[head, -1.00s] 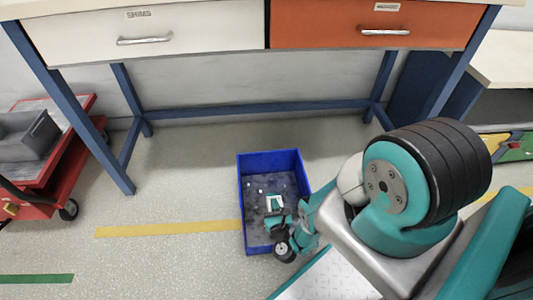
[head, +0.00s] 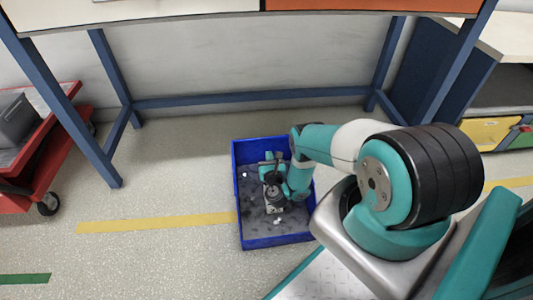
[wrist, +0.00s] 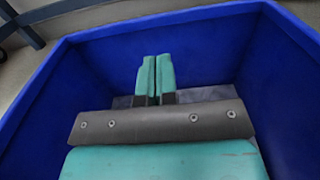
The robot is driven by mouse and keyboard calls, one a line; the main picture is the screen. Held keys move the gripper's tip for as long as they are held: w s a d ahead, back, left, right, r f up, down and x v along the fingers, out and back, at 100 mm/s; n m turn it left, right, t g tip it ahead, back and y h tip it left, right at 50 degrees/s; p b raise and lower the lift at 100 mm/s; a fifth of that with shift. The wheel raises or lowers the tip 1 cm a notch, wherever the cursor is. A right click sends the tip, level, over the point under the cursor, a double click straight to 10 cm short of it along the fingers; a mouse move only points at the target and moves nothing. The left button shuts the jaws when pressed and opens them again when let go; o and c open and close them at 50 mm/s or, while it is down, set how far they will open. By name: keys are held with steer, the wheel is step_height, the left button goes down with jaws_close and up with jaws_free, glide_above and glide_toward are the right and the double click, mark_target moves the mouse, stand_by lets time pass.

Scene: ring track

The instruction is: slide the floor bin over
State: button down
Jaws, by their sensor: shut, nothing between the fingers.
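The blue open-top floor bin (head: 277,241) stands on the floor in front of the workbench, across the line of the yellow floor stripe. It has a dark grey mottled bottom with a few small light specks. My gripper (head: 272,157) reaches down into the bin, near its far wall, and covers part of the inside. In the wrist view the two teal fingers of my gripper (wrist: 157,58) are together with nothing between them. They point at a blue wall of the bin (wrist: 60,90); I cannot tell whether they touch it.
The workbench has blue legs (head: 102,150) and a low rear rail (head: 240,98), with open floor beneath. A red cart (head: 40,170) stands at the left. A cabinet with a yellow panel (head: 490,133) is at the right. The floor left of the bin is clear.

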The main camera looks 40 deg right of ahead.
mark_target(266, 140)
steer(key=b+x, duration=0.1)
steer(key=b, duration=0.1)
steer(key=b+x, duration=0.2)
steer(key=b, duration=0.1)
steer(key=b+x, duration=0.2)
steer(key=b, duration=0.1)
steer(key=shift+w+f, duration=0.1)
steer(key=shift+f, duration=0.3)
steer(key=b, duration=0.1)
steer(key=w+b, duration=0.1)
steer(key=shift+d+r+b, duration=0.2)
steer(key=shift+d+b, duration=0.1)
steer(key=shift+r, duration=0.1)
steer(key=shift+r, duration=0.1)
steer(key=shift+d+r, duration=0.1)
steer(key=shift+d, duration=0.05)
